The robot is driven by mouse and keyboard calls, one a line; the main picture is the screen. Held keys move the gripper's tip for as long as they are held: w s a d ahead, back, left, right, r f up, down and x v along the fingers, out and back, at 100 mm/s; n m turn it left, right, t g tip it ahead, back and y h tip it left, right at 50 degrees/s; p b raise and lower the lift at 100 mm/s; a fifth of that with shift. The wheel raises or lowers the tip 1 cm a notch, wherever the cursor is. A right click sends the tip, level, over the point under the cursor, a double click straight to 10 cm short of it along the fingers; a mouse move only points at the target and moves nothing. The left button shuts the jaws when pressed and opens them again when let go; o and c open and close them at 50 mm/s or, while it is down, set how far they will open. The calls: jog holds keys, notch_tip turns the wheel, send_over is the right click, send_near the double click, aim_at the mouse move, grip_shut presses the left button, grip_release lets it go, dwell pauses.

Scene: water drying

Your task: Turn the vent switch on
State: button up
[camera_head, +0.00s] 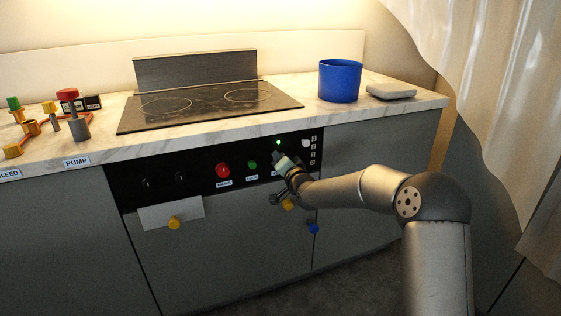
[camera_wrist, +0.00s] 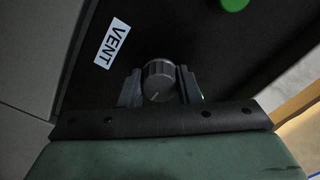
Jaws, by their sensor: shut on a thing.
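The vent switch (camera_wrist: 158,80) is a round dark grey knob with a ridged edge, on a black panel beside a white VENT label (camera_wrist: 112,43). My gripper (camera_wrist: 160,90) has one finger on each side of the knob and is shut on it. In the head view my gripper (camera_head: 281,163) is at the right part of the black control panel (camera_head: 200,164) and hides the knob. A small green light (camera_head: 278,142) glows on the panel just above my gripper.
A red button (camera_head: 222,170) and a green button (camera_head: 252,165) are left of my gripper on the panel. Yellow knobs (camera_head: 174,222) and a blue knob (camera_head: 313,229) are below. The cooktop (camera_head: 205,104), blue pot (camera_head: 340,81) and pump fittings (camera_head: 78,126) are on the counter above.

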dwell(0.3)
jog(key=o, duration=1)
jog(key=p+v, duration=0.2)
jog(key=v, duration=1.5)
jog(key=shift+s+d, duration=0.1)
jog(key=shift+s, duration=0.15)
